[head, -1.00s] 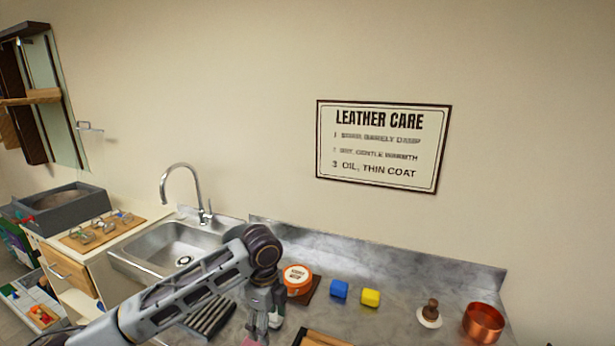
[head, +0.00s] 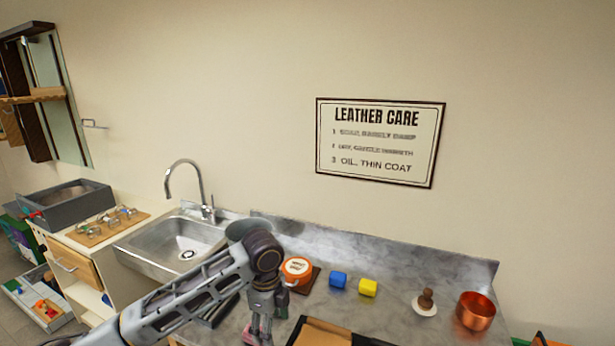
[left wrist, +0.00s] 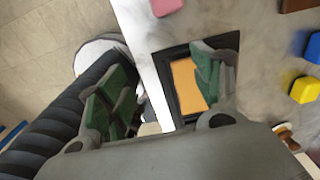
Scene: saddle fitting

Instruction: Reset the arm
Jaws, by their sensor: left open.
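My left arm comes in from the left in the head view, its wrist hanging down over the front of the counter (head: 385,262). My left gripper (left wrist: 160,90) is open, its green-padded fingers spread apart with nothing between them. In the left wrist view, a dark-framed tray with a tan inside (left wrist: 168,60) lies on the counter below and beyond the fingers. The same tray (head: 297,334) shows at the bottom of the head view, right of the gripper. The fingertips are not clear in the head view. My right gripper is not in view.
An orange-lidded tin (head: 297,268), a blue block (head: 338,280), a yellow block (head: 368,288), a brown-knobbed tool (head: 426,300) and a copper pot (head: 476,312) stand on the counter. A sink (head: 150,262) is at left. A pink item (left wrist: 168,6) lies near the counter edge.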

